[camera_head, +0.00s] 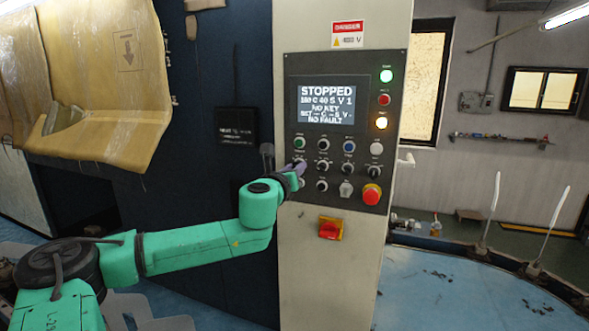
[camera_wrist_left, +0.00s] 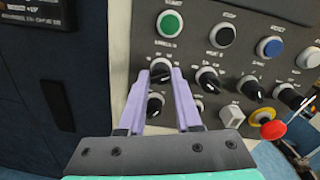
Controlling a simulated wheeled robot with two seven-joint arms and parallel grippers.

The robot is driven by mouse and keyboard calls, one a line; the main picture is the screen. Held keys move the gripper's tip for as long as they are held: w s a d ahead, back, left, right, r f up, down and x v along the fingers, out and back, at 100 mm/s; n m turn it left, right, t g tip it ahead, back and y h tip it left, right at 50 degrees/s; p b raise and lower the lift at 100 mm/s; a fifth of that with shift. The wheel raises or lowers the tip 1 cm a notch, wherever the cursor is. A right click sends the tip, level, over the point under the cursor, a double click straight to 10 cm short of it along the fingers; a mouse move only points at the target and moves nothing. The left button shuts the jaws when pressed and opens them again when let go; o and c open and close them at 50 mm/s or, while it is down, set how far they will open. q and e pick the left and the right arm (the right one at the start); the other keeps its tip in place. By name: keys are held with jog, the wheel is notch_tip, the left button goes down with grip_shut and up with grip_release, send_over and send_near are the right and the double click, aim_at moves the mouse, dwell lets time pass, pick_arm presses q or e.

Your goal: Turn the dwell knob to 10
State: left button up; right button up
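The control panel (camera_head: 345,130) is on the cream cabinet, with rows of buttons and black knobs. My left gripper (camera_head: 298,166) is at the left end of the knob rows. In the left wrist view its two purple fingertips (camera_wrist_left: 163,72) are on either side of a black knob (camera_wrist_left: 161,69) with a white mark. I cannot tell whether they press on it. Another black knob (camera_wrist_left: 155,104) shows lower down between the fingers. The labels are too small to read, so I cannot tell which knob is dwell. My right gripper is not in view.
A red emergency button (camera_head: 372,194) is at the panel's lower right. A red and yellow switch (camera_head: 330,228) is below the panel. A blue round table (camera_head: 440,285) is at the right.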

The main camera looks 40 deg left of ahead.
pick_arm(q)
grip_shut()
jog(key=shift+n, duration=0.3)
jog(key=shift+n+h+b, duration=0.35)
jog(key=shift+n+b, duration=1.05)
jog(key=shift+n, duration=4.25)
jog(key=shift+n+h+b, duration=0.35)
jog(key=shift+n+b, duration=1)
jog(key=shift+n, duration=4.3)
jog(key=shift+f, duration=0.1)
jog(key=o, duration=0.6)
grip_release()
jog(key=shift+s+r, duration=0.2)
